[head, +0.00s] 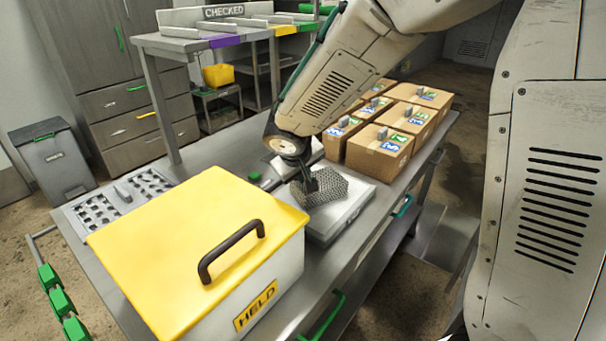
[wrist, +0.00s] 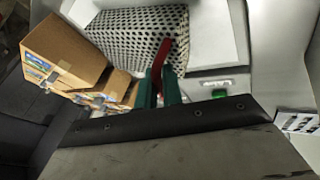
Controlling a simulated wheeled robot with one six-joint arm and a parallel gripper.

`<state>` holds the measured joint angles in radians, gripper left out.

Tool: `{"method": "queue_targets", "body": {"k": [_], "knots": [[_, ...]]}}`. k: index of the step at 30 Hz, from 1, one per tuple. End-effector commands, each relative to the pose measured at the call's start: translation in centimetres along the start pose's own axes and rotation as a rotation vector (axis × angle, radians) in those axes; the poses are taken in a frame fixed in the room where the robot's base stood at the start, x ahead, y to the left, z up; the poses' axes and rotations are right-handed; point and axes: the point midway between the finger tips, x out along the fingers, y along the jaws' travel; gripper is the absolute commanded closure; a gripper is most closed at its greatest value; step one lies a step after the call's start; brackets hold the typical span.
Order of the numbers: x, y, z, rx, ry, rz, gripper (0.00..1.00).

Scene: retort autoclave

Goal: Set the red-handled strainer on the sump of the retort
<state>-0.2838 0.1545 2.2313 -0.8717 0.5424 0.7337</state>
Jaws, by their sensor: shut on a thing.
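The strainer (head: 328,189) is a grey perforated mesh box over a white-topped flat unit on the steel table. In the wrist view, the strainer (wrist: 125,38) fills the upper middle, with its red handle (wrist: 163,54) pointing toward me. My gripper (head: 309,184) is shut on that handle; its green fingers (wrist: 163,86) show on either side of it. I cannot tell whether the strainer touches the unit below. I cannot make out the retort or its sump in either view.
A yellow-lidded box marked HELD (head: 190,245) stands at the table's near end. Several cardboard cartons (head: 380,150) stand just beyond the white-topped unit (head: 343,218). A perforated metal tray (head: 122,200) lies at left. A shelf marked CHECKED (head: 224,12) is behind.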

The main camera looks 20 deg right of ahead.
Motion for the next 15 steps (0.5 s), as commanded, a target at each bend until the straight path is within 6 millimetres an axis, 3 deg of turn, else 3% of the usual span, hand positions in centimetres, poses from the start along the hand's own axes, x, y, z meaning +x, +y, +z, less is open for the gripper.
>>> {"method": "queue_targets", "body": {"k": [6, 7, 9, 15], "knots": [[0.05, -0.03, 0.0, -0.001, 0.002, 0.0, 1.0], [0.07, -0.05, 0.04, 0.0, 0.001, 0.0, 0.83], [0.06, -0.04, 0.04, 0.0, 0.001, 0.0, 0.7], [0.05, -0.04, 0.04, 0.0, 0.001, 0.0, 0.7]]}}
